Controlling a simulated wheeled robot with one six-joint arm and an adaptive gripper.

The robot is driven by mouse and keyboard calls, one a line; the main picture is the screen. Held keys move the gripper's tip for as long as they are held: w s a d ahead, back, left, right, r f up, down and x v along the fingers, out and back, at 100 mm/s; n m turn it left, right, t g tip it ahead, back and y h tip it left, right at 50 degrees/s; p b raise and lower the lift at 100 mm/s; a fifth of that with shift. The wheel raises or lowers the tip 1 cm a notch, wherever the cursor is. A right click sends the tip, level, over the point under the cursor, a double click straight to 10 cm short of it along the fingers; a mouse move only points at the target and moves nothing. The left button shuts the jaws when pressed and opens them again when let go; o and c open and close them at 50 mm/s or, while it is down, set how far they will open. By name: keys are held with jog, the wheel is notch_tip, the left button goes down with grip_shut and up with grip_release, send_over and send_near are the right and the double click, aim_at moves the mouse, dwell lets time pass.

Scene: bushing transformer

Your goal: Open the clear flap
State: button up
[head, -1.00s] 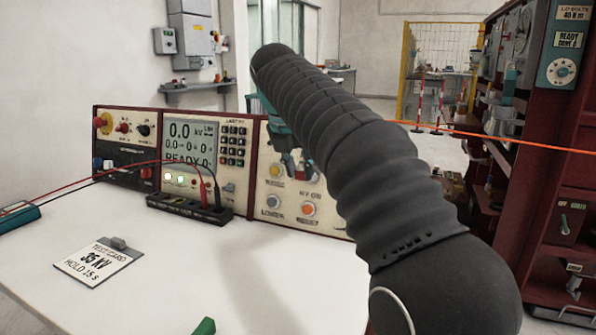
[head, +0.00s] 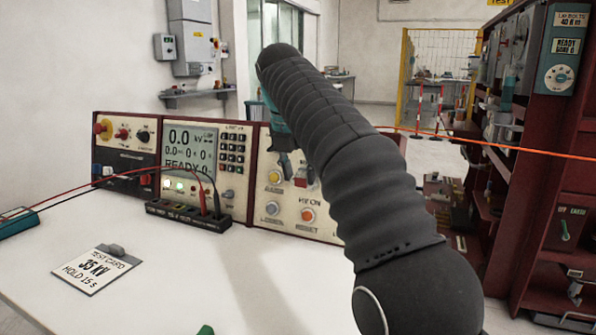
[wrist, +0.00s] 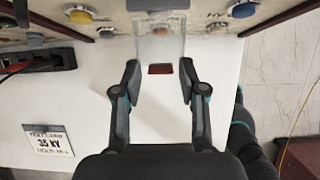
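The clear flap (wrist: 161,45) shows in the wrist view as a see-through sheet at the front of the control panel, with a red tab (wrist: 160,69) at its near edge. A round orange button shows through it. My gripper (wrist: 160,82) is open, its two fingers apart on either side of the flap's near end, with the red tab between them. I cannot tell whether either finger touches the flap. In the head view my gripper (head: 291,172) is in front of the panel's right part, and my arm hides some of it. The red tab (head: 302,181) shows there beside the fingers.
The control panel (head: 234,150) stands along the back of the white table (head: 190,275). A black terminal strip (head: 188,216) with red and black leads lies before it. A test card (head: 97,268) lies at left. A red cabinet (head: 550,190) stands at right.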

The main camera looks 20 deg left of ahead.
jog(key=shift+r, duration=0.15)
jog(key=v, duration=0.4)
jog(key=shift+r, duration=0.15)
dwell(0.5)
jog(key=shift+s+r, duration=0.15)
jog(key=shift+s, duration=0.1)
jog(key=s, duration=1.1)
jog(key=shift+s+a, duration=0.4)
jog(key=shift+a, duration=0.05)
jog(key=shift+d, duration=0.1)
